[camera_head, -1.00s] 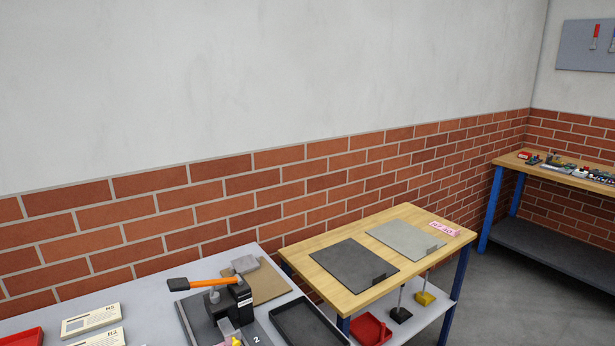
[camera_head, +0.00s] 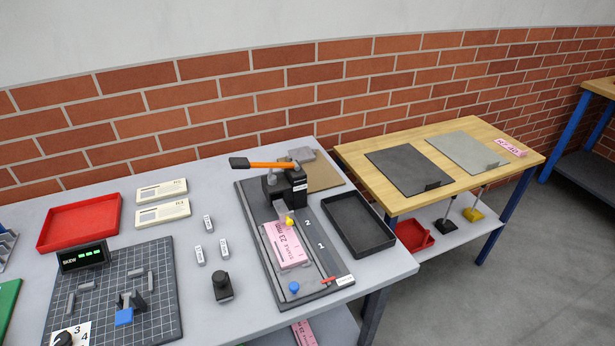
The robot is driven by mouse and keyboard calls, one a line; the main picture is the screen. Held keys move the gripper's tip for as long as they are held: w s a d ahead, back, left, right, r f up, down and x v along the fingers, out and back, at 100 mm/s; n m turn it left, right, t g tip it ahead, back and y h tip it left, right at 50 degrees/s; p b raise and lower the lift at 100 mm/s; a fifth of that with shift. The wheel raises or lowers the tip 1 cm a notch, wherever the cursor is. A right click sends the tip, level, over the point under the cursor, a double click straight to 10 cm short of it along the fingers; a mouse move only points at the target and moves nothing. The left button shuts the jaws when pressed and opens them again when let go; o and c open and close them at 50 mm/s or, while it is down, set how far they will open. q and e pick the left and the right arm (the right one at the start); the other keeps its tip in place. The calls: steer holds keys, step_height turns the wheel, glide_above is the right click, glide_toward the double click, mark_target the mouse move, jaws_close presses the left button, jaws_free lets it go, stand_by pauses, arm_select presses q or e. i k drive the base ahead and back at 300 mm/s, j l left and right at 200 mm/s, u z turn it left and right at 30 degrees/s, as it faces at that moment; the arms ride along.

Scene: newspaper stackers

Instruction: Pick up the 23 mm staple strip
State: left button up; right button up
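Three small grey pieces with white labels, which look like staple strips, stand on the grey table: one at the back (camera_head: 208,222), one at the left (camera_head: 199,256) and one at the right (camera_head: 224,248). Their labels are too small to read, so I cannot tell which is 23 mm. A heavy black stapler (camera_head: 284,186) with an orange lever stands to their right. On its bed lies a pink pad (camera_head: 286,246) whose print appears to read "STAPLE 23 mm". Neither of my grippers is in view.
The grey table (camera_head: 217,320) also holds a red tray (camera_head: 112,207), a dark grid board (camera_head: 165,300), a black knob-like piece (camera_head: 222,286) and an empty black tray (camera_head: 358,224). A wooden-topped table (camera_head: 400,205) with two plates stands to the right, before a brick wall.

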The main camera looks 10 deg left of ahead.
mark_target(209, 224)
steer(key=i+j+u, duration=0.2)
steer(key=j, duration=0.15)
steer(key=j+u, duration=0.2)
steer(key=j, duration=0.15)
steer(key=i+j+u, duration=0.25)
steer(key=k+u, duration=0.1)
steer(key=u, duration=0.9)
